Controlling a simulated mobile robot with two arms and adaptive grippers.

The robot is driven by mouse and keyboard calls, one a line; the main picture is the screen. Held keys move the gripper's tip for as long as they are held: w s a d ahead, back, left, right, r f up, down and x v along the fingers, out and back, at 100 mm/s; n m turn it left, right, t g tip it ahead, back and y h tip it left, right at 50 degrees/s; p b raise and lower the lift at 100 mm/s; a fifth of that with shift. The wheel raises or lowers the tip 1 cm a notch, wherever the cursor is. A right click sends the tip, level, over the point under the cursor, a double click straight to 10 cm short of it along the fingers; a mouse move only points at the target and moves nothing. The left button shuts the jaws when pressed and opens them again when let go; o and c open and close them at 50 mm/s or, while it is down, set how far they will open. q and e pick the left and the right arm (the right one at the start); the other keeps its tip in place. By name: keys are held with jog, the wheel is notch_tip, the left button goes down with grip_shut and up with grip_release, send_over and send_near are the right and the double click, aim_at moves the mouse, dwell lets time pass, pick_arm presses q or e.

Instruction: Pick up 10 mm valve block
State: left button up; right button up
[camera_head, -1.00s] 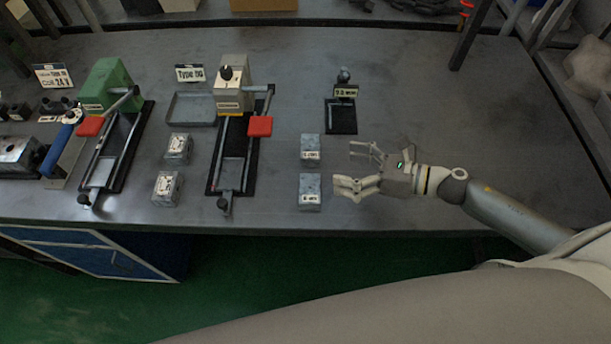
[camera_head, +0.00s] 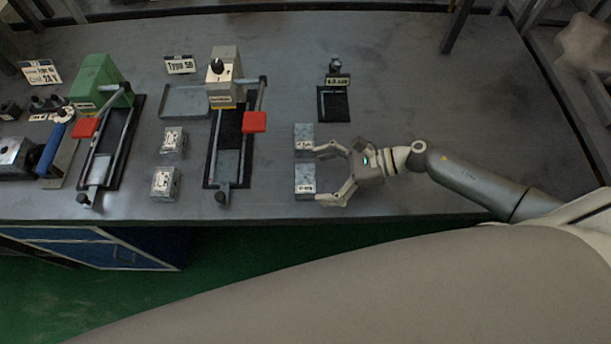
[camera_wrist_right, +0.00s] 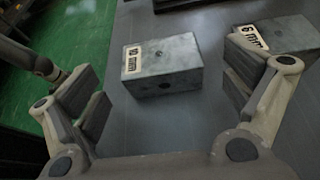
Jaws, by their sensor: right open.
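The 10 mm valve block (camera_head: 305,180) is a grey metal block near the table's front edge. In the right wrist view the block (camera_wrist_right: 165,68) shows its "10 mm" label and lies ahead, between the two fingers. My right gripper (camera_head: 323,176) is open and empty, just right of the block, with its fingers pointing left. Its fingers also show in the right wrist view (camera_wrist_right: 165,95). The upper fingertip is close to the 6 mm block (camera_head: 304,138); I cannot tell whether they touch. My left gripper is not in view.
The 6 mm block also shows in the right wrist view (camera_wrist_right: 287,35), beside the right finger. Two more blocks (camera_head: 174,140) (camera_head: 165,183) and a grey press-like fixture (camera_head: 225,140) stand to the left. A small black stand (camera_head: 334,104) is behind. The table's right side is clear.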

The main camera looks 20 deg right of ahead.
aim_at(305, 181)
jog(key=shift+x, duration=1.5)
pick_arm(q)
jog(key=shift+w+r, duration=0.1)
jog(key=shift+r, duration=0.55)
pick_arm(e)
jog(key=shift+r, duration=0.1)
jog(key=shift+c, duration=0.4)
jog(key=c, duration=1.3)
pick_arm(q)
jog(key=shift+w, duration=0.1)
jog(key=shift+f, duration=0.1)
pick_arm(e)
jog(key=shift+r, duration=0.2)
